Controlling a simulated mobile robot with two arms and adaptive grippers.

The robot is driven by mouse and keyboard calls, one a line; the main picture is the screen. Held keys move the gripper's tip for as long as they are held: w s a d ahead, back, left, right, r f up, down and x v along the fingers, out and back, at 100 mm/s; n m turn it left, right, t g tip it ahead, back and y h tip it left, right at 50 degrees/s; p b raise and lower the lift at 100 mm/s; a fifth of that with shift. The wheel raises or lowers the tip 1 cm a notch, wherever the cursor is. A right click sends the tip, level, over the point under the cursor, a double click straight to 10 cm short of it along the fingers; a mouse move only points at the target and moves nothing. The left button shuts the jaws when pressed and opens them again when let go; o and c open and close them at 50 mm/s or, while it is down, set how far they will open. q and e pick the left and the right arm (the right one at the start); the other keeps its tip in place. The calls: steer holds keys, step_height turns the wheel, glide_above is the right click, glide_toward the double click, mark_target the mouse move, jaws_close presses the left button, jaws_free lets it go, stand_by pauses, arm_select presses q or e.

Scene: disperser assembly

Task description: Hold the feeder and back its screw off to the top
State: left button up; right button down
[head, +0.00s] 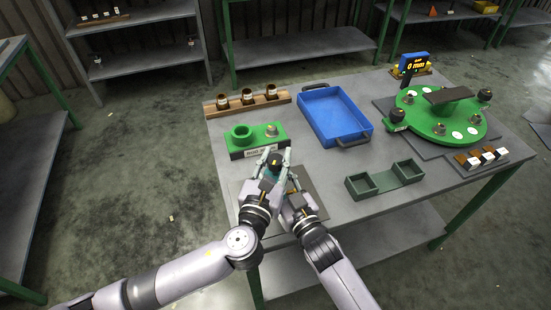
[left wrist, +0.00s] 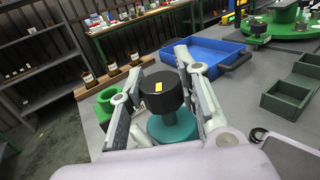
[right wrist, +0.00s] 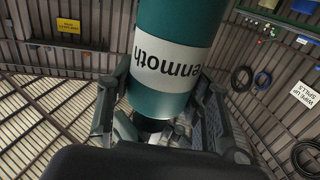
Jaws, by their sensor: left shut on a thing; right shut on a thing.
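The feeder (head: 274,160) is held upright above the front left of the table. In the left wrist view it has a black cap (left wrist: 161,93) with a yellow mark over a teal body (left wrist: 172,131). My left gripper (head: 273,168) is shut on the feeder, its fingers flanking the cap and upper body. My right gripper (right wrist: 160,116) is also shut on the feeder. The right wrist view shows the teal body with a white label, its lettering upside down, and a dark part (right wrist: 152,125) between the fingers. The exact contact there is hidden.
A green holder (head: 256,143) and a wooden rack with brown jars (head: 247,97) stand behind. A blue tray (head: 334,116) lies mid-table. A green double bin (head: 384,182) is at the front right, a green round fixture (head: 440,119) farther right. Bare table lies between.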

stand_by(0.3)
arm_select(q)
steer(key=o, duration=1.2)
steer(key=v, duration=1.2)
steer(key=shift+a, duration=0.1)
